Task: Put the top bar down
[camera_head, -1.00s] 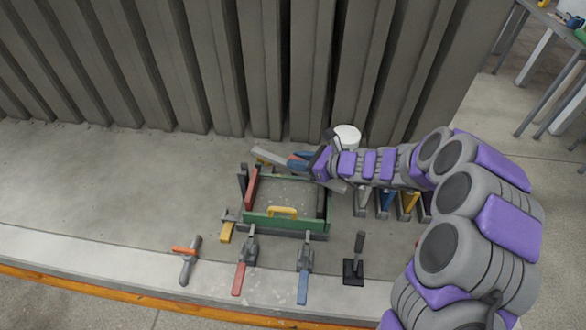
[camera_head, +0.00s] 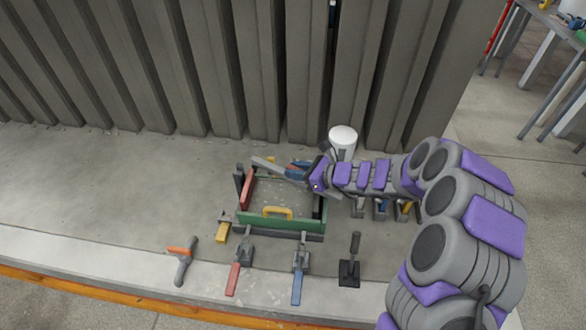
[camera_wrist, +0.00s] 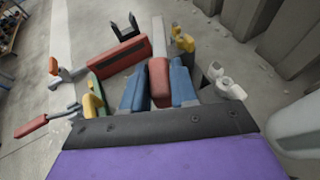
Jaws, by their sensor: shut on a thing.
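My gripper (camera_head: 297,172) has blue fingers and is shut on the top bar (camera_head: 267,166), a grey bar with a red grip. In the wrist view my gripper (camera_wrist: 158,92) has a finger on each side of the red grip (camera_wrist: 159,80), and the grey bar (camera_wrist: 158,38) extends beyond. The bar lies slantwise over the far side of the mould. The mould has a green front side (camera_head: 285,223) with a yellow handle, and a red left side (camera_head: 248,188). The bar's right end is hidden by my gripper. I cannot tell whether the bar touches the mould.
Red-handled (camera_head: 233,280) and blue-handled (camera_head: 298,288) clamps stand in front. An orange-and-grey tool (camera_head: 183,262) and a black trowel (camera_head: 350,270) lie at either side. A white bucket (camera_head: 343,142) stands behind my gripper. Grey ribbed panels (camera_head: 210,70) close the back; the left floor is clear.

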